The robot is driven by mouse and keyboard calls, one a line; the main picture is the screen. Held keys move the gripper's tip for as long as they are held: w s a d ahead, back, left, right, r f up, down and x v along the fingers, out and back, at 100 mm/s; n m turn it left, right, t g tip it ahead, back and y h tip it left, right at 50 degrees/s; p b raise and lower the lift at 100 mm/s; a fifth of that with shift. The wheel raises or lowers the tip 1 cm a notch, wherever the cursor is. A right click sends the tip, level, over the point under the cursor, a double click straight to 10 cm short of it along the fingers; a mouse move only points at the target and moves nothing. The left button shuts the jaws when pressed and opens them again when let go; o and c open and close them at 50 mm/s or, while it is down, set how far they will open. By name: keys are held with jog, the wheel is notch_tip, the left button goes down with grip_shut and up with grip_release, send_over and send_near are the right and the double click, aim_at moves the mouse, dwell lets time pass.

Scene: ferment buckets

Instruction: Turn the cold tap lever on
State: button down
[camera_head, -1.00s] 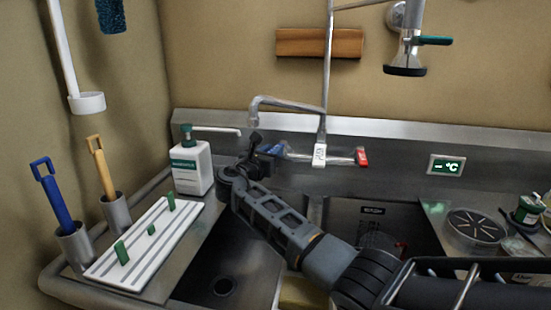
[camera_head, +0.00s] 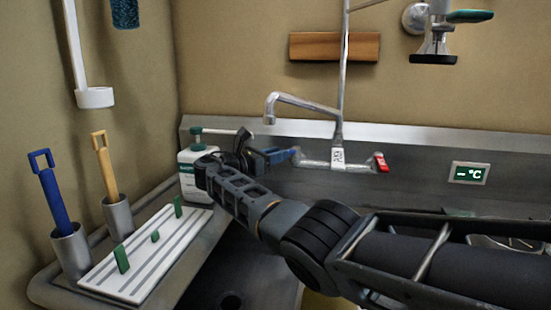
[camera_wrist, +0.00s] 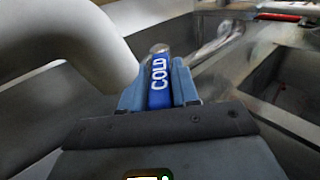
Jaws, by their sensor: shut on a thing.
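The cold tap lever (camera_wrist: 159,80) is blue and marked COLD. In the wrist view it lies between the two fingers of my gripper (camera_wrist: 160,85), which is shut on it. In the head view the blue lever (camera_head: 277,155) shows at the left end of the tap body (camera_head: 325,164), with my gripper (camera_head: 255,154) at it. The red lever (camera_head: 381,162) is at the right end of the tap. The tap's curved spout (camera_head: 300,102) rises over the sink. My arm hides part of the tap's left side and the basin.
A white soap bottle (camera_head: 192,165) with a green pump stands just left of my gripper. A ribbed white drainboard (camera_head: 150,262) and two holders with blue and yellow-handled tools (camera_head: 70,245) are at the left. A temperature display (camera_head: 469,173) is on the right wall.

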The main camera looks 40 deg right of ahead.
jog(key=c, duration=0.9)
grip_release()
jog(key=shift+a, duration=3.9)
jog(key=shift+c, duration=0.4)
